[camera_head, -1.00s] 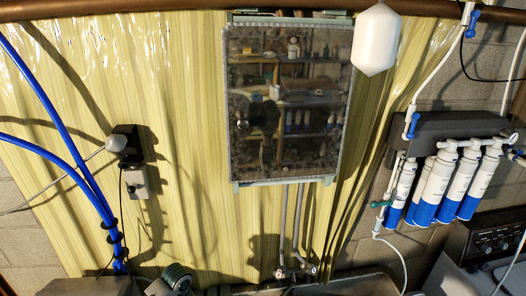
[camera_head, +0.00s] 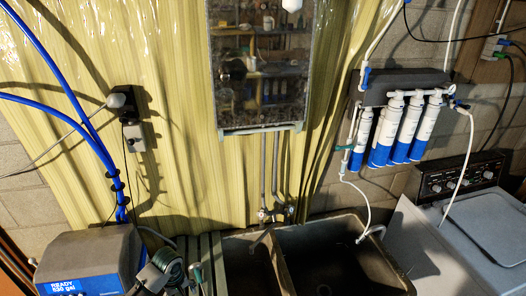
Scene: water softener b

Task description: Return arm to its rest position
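The softener's control head (camera_head: 95,252) is at the lower left, with a blue display (camera_head: 80,284) that appears to read "READY 830 gal".
A double sink (camera_head: 330,243) stands at the bottom middle, under a mirrored cabinet (camera_head: 260,70). White-and-blue filter cartridges (camera_head: 409,130) hang under a dark bracket at right. A washing machine (camera_head: 480,225) fills the lower right. Blue hoses (camera_head: 62,75) run down the left.

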